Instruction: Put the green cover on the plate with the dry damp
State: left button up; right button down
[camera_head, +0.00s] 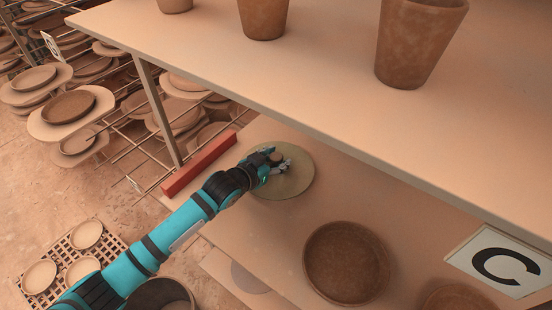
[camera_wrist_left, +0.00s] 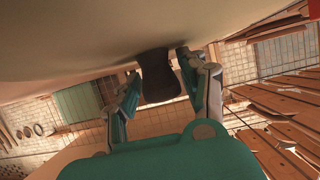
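The green cover (camera_head: 297,187) is a round, flat, pale green disc with a dark brown knob (camera_head: 276,157), on or just above the lower shelf. My left gripper (camera_head: 274,163) is at its knob, coming from the left. In the left wrist view the knob (camera_wrist_left: 158,78) is between the two fingers of my left gripper (camera_wrist_left: 158,72), very close to both. I cannot tell whether they press on it. A round brown plate (camera_head: 347,262) is to the right and nearer, uncovered. Another brown plate (camera_head: 456,300) is cut off by the bottom edge. My right gripper is not in view.
An upper shelf (camera_head: 300,85) with brown pots (camera_head: 418,40) overhangs the lower shelf. A red bar (camera_head: 200,163) lies at the left edge, near a shelf post (camera_head: 158,110). A "C" sign (camera_head: 500,263) stands right. Racks of plates (camera_head: 68,108) fill the back left.

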pick_arm(q)
jog(key=shift+o, duration=0.4)
jog(key=shift+r, duration=0.15)
jog(key=v, duration=1.2)
jog(key=shift+b, duration=0.35)
jog(key=shift+a, duration=0.1)
